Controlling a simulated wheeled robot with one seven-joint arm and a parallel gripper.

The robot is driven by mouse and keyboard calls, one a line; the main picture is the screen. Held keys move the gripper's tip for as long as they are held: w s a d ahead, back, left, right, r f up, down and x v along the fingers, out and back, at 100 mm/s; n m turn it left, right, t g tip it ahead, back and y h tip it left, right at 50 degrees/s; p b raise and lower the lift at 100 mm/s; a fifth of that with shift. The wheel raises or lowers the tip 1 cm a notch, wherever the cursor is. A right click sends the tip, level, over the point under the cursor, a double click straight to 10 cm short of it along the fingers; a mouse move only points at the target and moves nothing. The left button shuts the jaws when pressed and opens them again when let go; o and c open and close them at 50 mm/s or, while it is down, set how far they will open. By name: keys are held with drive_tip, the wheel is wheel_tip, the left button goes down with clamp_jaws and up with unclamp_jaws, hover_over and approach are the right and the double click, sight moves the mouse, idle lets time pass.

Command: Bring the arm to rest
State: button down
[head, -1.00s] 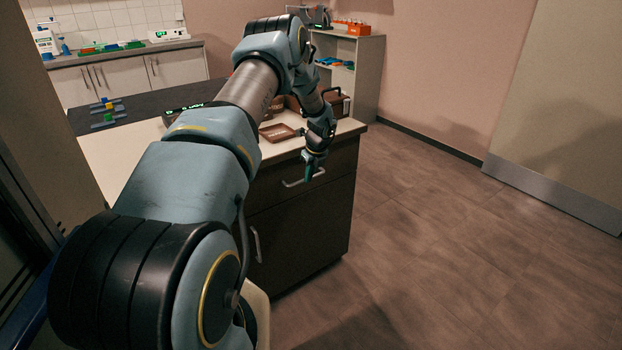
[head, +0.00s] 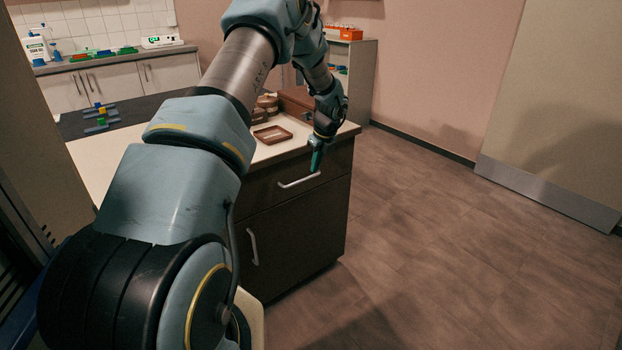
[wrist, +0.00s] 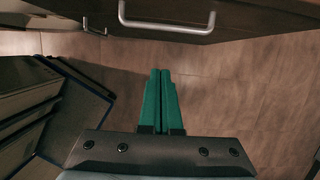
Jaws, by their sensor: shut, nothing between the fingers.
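My gripper (head: 316,158) hangs at the front right of the dark counter unit (head: 290,222), just in front of its upper drawer. Its green fingers point downward and are closed together with nothing between them. In the wrist view the two green fingers (wrist: 161,100) lie side by side over the floor, apart from the silver drawer handle (wrist: 166,22). My arm reaches forward from the lower left and is bent down at the wrist.
A brown tray (head: 272,135) lies on the light countertop, with brown items behind it. Coloured blocks (head: 101,112) stand on the dark worktop at left. A shelf unit (head: 352,85) stands at the back. The floor (head: 450,230) at right is clear.

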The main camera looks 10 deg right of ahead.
drive_tip(key=s+a+r+n+g, duration=0.1)
drive_tip(key=s+a+r+n, duration=1.25)
drive_tip(key=s+n, duration=0.25)
drive_tip(key=s+a+n+h, duration=0.1)
drive_tip(key=s+a+n, duration=0.2)
drive_tip(key=s+n, duration=0.3)
drive_tip(key=s+a+r+n, duration=0.1)
drive_tip(key=s+a+n, duration=0.3)
drive_tip(key=s+n, duration=0.3)
drive_tip(key=s, duration=0.3)
drive_tip(key=shift+h, duration=0.4)
drive_tip(key=shift+a+r, duration=0.1)
drive_tip(key=shift+a, duration=0.05)
